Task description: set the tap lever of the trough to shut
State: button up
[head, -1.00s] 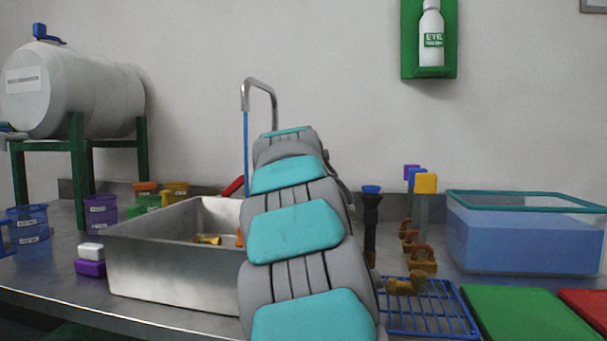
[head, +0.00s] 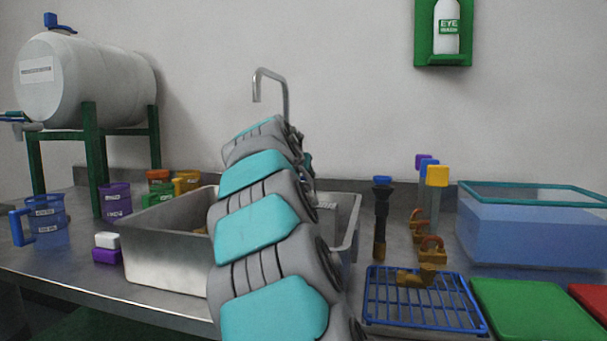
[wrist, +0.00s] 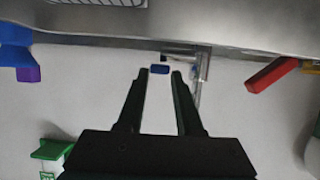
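The steel trough (head: 165,260) stands on the bench left of centre, partly hidden by my arm. Its grey gooseneck tap (head: 270,74) rises behind my arm, and no blue stream shows below its spout. In the wrist view a small blue block (wrist: 160,70), likely the end of the tap lever, sits close to a grey pipe (wrist: 195,72). My gripper (wrist: 160,72) is open, with its dark fingertips on either side of the blue block. I cannot tell whether they touch it. The head view hides the lever and gripper behind my arm.
A red bar (wrist: 271,75) sticks out to the right in the wrist view. A white tank (head: 85,80) stands at left. A blue rack (head: 375,318), capped cylinders and a water tub (head: 530,232) stand at right. The wall is close behind the tap.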

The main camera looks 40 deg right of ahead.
jog(key=o, duration=0.4)
jog(key=shift+c, duration=0.2)
jog(key=v, duration=0.7)
jog(key=shift+s+a+b, duration=0.2)
jog(key=shift+a+b, duration=0.05)
jog(key=shift+b, duration=0.05)
jog(key=shift+r, duration=0.15)
